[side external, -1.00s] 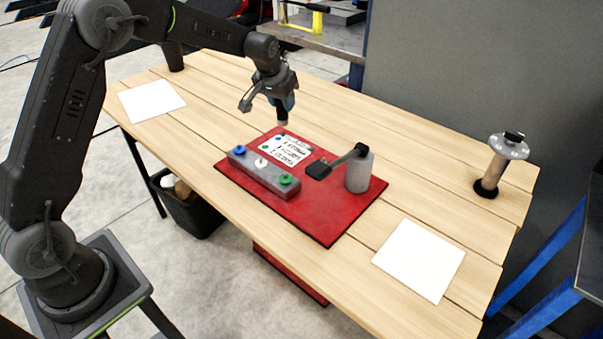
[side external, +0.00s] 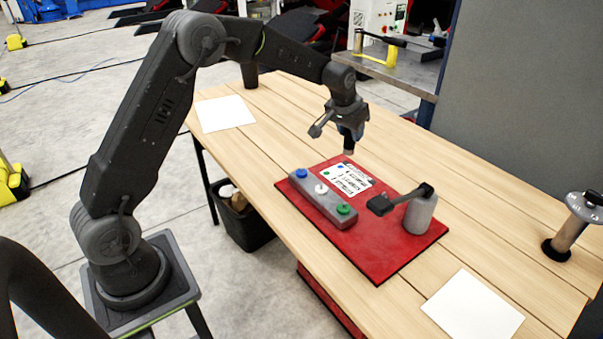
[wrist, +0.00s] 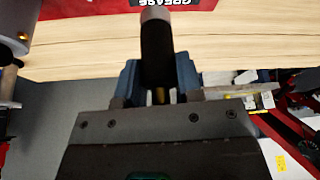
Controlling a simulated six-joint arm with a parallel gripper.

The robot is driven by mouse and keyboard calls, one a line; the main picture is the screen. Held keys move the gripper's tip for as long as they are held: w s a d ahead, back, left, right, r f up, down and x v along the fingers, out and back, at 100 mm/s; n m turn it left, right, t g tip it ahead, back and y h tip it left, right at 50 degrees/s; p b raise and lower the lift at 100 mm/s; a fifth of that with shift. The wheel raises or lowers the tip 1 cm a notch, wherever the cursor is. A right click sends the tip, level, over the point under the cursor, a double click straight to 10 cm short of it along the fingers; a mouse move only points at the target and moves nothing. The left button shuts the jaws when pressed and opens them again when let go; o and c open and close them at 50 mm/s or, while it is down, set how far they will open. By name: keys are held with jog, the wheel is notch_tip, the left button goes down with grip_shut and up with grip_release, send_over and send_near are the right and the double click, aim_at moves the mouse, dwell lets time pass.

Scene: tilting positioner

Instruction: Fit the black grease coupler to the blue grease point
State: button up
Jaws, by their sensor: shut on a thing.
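My gripper (side external: 352,132) hangs above the back edge of the red board and is shut on the black grease coupler. In the wrist view the coupler (wrist: 156,50) is a black cylinder with a grey end, between my blue-grey fingers (wrist: 160,80). The blue grease point (side external: 302,173) is at the far left end of a grey block (side external: 330,206) on the board. The coupler is apart from it, up and to the right in the side view. The blue point cannot be made out in the wrist view.
The block also has a white point (side external: 321,189) and a green point (side external: 343,209). A printed card (side external: 347,181) lies on the red board (side external: 375,250). A grey cylinder (side external: 420,215) with a black arm stands at right. A disc-topped stand (side external: 570,235) is farther right.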

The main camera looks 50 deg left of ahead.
jog(key=s+a+n+y, duration=0.2)
jog(key=s+a+n, duration=0.3)
jog(key=s+a, duration=0.35)
send_over(301, 168)
jog(key=shift+n+g, duration=0.4)
jog(key=shift+w+f, duration=0.15)
jog(key=shift+f, duration=2.55)
jog(key=shift+f, duration=1.2)
jog(key=o, duration=1.1)
jog(key=shift+c, duration=0.2)
